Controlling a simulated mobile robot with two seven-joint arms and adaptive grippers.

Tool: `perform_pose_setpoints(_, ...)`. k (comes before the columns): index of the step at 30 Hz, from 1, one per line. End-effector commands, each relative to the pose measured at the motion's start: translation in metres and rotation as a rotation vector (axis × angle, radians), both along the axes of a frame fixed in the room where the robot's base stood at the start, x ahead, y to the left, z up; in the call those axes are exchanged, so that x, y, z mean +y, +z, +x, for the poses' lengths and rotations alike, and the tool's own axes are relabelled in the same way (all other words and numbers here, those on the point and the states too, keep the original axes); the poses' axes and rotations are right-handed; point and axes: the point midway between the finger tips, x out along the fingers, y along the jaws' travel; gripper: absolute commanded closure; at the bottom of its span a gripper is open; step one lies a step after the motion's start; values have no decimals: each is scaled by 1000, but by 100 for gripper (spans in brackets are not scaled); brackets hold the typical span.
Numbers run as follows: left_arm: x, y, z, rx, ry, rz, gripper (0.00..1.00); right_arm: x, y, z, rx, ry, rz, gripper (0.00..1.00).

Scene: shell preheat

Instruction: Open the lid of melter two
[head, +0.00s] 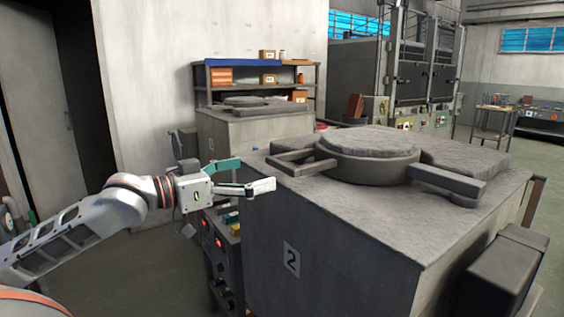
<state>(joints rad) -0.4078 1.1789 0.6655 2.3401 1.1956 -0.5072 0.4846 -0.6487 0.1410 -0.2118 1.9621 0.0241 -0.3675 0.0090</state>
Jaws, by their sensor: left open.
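Melter two (330,245) is a large grey block with a "2" plate on its front face. Its round, rough-topped lid (370,143) lies flat and closed over the collar on top. A bar handle (292,160) sticks out at the lid's left, and a thick bar (446,183) sticks out at its right. My left gripper (250,176) is open and empty, with one teal finger and one pale finger. It is near the melter's left top corner, a little left of the bar handle and apart from it in the picture. My right gripper is not in view.
A control box (222,243) with red displays stands below my left gripper, against the melter. A second melter (243,132) and a shelf with boxes (258,84) stand behind. Tall furnaces (400,75) are at the back. Open floor shows at the lower left.

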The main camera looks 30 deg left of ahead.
Motion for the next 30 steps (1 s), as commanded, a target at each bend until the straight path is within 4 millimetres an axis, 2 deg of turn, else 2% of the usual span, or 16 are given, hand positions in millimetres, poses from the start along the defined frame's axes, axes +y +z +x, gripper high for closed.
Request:
perform_pose_setpoints(3,-7,10,0,-5,-15,0,0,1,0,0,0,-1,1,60)
perform_pose_setpoints(13,-16,10,23,-7,-14,1,0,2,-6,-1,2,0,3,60)
perform_pose_setpoints(30,-25,12,52,-9,-9,-6,0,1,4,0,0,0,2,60)
